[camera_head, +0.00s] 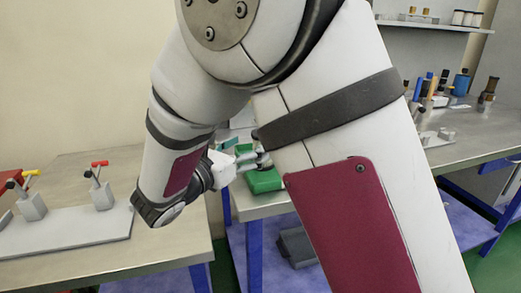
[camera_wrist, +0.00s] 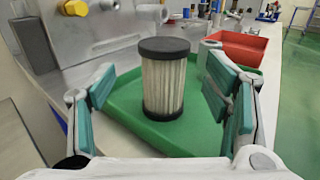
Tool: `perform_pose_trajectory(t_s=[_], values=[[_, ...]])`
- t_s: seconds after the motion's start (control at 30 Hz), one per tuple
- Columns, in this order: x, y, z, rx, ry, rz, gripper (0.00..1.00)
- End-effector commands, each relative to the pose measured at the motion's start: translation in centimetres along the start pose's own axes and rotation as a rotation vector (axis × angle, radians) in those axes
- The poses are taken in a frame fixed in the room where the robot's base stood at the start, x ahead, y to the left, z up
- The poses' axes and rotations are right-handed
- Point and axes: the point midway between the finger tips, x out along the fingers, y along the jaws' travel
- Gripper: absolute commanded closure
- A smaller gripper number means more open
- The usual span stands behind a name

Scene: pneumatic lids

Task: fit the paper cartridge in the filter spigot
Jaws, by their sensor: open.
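The paper cartridge (camera_wrist: 164,85) stands upright in the wrist view, with pleated pale paper between black end caps. It stands on a green tray (camera_wrist: 128,115). My gripper (camera_wrist: 165,105) is open, with its teal-padded fingers on the left and right of the cartridge and visible gaps on both sides. In the head view my arm hides most of this area, and only part of the green tray (camera_head: 264,181) shows. I cannot identify the filter spigot for sure in either view.
A red bin (camera_wrist: 236,47) stands behind the tray, near the right finger. A grey panel with a yellow knob (camera_wrist: 75,8) is at the back left. In the head view, a bench on the left carries a plate with red-handled (camera_head: 98,165) and yellow-handled valves. Bottles stand on the right bench.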

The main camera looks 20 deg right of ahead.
Motion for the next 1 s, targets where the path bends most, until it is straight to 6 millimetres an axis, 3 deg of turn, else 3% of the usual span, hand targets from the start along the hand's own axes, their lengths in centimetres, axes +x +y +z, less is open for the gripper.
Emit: perform_pose_trajectory(t_s=[0.17, 0.5, 0.73, 0.77, 1.0], values=[[0.8, -0.1, -0.1, 0.001, -0.001, -0.001, 0.29], [5.2, -0.4, -0.5, 0.002, -0.001, -0.002, 0.29], [5.4, -0.4, -0.4, 0.001, -0.001, 0.0, 0.29], [5.4, -0.4, -0.4, 0.001, -0.001, 0.0, 0.31], [5.4, -0.4, -0.5, 0.001, -0.001, 0.0, 0.82]])
